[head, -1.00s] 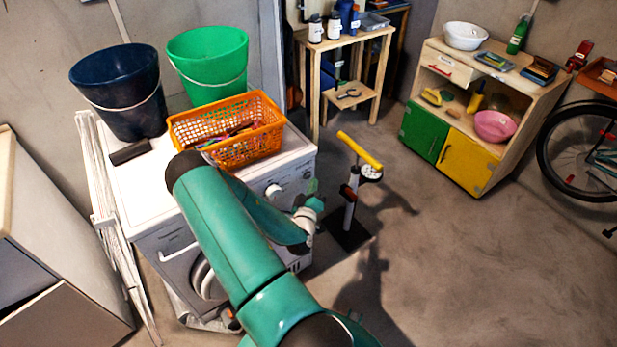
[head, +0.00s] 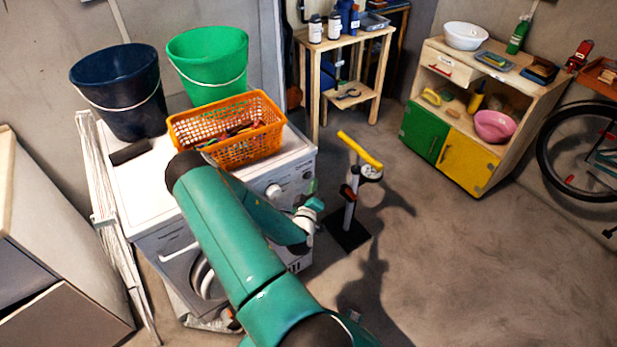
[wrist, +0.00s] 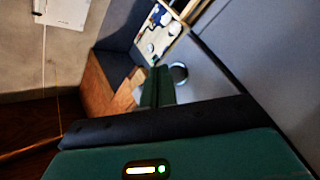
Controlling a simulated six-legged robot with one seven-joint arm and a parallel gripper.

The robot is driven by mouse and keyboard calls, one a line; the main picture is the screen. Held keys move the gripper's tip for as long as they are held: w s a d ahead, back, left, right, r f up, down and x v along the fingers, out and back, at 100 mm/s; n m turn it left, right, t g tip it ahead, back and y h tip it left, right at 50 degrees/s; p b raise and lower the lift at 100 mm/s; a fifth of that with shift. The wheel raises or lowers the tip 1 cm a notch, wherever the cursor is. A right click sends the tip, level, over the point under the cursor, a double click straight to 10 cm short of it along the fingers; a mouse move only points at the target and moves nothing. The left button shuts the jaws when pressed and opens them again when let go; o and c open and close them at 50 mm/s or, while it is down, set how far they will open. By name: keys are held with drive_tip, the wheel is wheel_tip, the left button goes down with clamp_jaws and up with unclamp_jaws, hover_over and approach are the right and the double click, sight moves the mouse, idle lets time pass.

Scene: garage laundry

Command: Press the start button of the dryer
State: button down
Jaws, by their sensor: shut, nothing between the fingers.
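The dryer appears to be the white front-loading machine (head: 170,217) at left centre in the head view, with a round door low on its front. A pale round knob (head: 273,191) shows on its upper front panel. I cannot make out the start button for certain; my arm covers part of the front. My gripper (head: 313,188) is beside the panel's right end, shut and empty. I cannot tell whether it touches the panel. In the wrist view my gripper's green fingers (wrist: 157,85) are together, near a silver ring (wrist: 180,73) on a grey surface.
An orange basket (head: 215,149), a green bucket (head: 207,65) and a dark blue bucket (head: 120,90) stand on the machine. A yellow-handled floor pump (head: 350,205) stands close to the right of my gripper. A folded white rack leans at left.

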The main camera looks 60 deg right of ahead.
drive_tip(key=shift+w, duration=0.1)
drive_tip(key=shift+w+d, duration=0.2)
drive_tip(key=shift+w, duration=0.1)
drive_tip(key=shift+w+d, duration=0.15)
drive_tip(key=shift+w, duration=0.2)
idle(0.7)
drive_tip(key=shift+s, duration=0.1)
drive_tip(key=shift+s+a, duration=0.4)
drive_tip(key=shift+s, duration=0.25)
drive_tip(key=shift+s, duration=0.1)
drive_tip(key=s, duration=0.1)
drive_tip(key=s+a, duration=0.1)
drive_tip(key=s, duration=0.1)
drive_tip(key=s+a, duration=0.1)
drive_tip(key=shift+s+a, duration=0.1)
drive_tip(key=shift+s, duration=0.05)
idle(0.3)
idle(0.8)
